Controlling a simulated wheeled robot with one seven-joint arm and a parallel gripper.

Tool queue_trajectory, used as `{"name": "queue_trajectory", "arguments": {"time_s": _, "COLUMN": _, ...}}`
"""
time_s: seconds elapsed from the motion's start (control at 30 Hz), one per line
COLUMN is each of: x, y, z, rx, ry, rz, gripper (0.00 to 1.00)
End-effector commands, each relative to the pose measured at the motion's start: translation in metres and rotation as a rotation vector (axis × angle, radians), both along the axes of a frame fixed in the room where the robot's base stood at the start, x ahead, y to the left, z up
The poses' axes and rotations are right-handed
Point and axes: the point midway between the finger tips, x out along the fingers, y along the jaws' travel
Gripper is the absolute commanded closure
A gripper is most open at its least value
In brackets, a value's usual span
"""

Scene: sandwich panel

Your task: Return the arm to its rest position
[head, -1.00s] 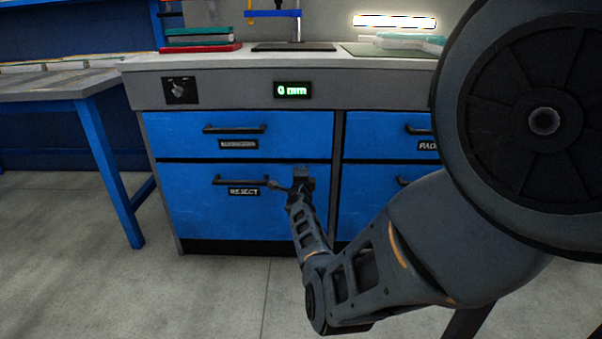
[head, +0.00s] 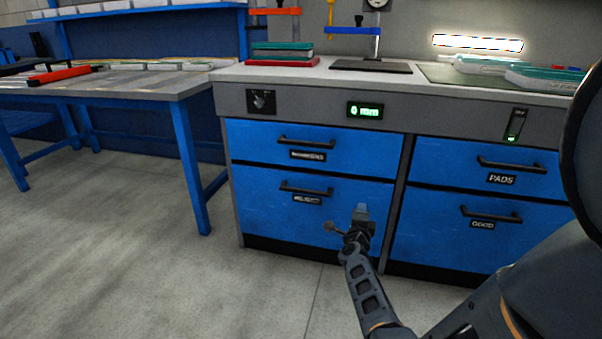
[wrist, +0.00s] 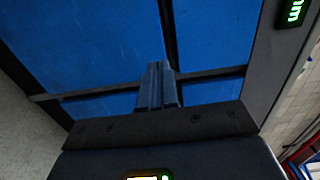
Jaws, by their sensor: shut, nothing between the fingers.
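My gripper (head: 361,211) is at the end of my outstretched arm, in front of the lower left drawer of the blue cabinet, right of that drawer's handle (head: 306,190). It is empty and apart from the handle. In the wrist view my gripper's fingers (wrist: 158,84) are together, with blue drawer fronts (wrist: 100,50) behind them. My arm reaches in from the lower right of the head view, and its big dark joint covers the right edge.
The cabinet (head: 300,152) has several shut drawers, with labels PADS and GOOD on the right. A side table (head: 110,85) stands left. The floor (head: 130,250) in front is clear.

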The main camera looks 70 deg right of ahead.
Motion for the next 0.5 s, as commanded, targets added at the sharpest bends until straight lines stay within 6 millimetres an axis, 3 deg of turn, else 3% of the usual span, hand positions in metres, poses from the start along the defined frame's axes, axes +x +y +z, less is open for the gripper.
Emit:
{"name": "queue_trajectory", "arguments": {"time_s": 0.27, "x": 0.003, "y": 0.009, "z": -0.002, "rx": -0.005, "ry": 0.029, "rz": 0.021, "gripper": 1.00}}
{"name": "queue_trajectory", "arguments": {"time_s": 0.37, "x": 0.010, "y": 0.034, "z": -0.006, "rx": -0.025, "ry": 0.110, "rz": 0.082, "gripper": 1.00}}
{"name": "queue_trajectory", "arguments": {"time_s": 0.5, "x": 0.025, "y": 0.093, "z": -0.009, "rx": -0.083, "ry": 0.298, "rz": 0.228, "gripper": 1.00}}
